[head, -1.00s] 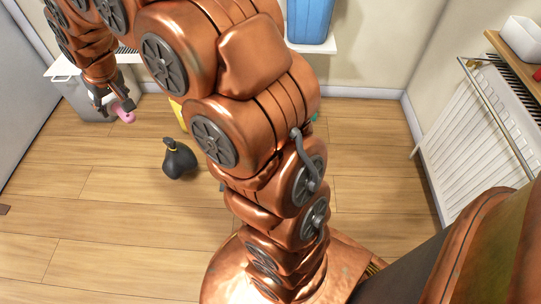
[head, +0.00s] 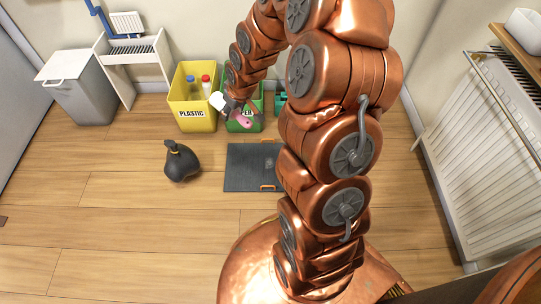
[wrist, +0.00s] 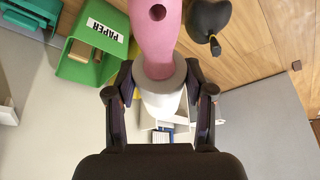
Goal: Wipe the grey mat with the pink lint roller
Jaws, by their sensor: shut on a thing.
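The pink lint roller (head: 242,120) has a pink handle and a white roll. My gripper (head: 242,107) is shut on it and holds it up in front of the green bin, beyond the grey mat's far edge. In the wrist view, the pink handle (wrist: 156,38) extends upward and the white roll lies between the fingers (wrist: 160,98). The dark grey mat (head: 250,165) with orange handles lies flat on the wooden floor. My arm hides its right edge. The roller appears apart from the mat.
A yellow plastic bin (head: 196,125) and a green paper bin (head: 258,124) stand behind, by the wall. A grey lidded bin (head: 80,98) is far left; a white radiator (head: 490,150) is right. Front-left floor is clear.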

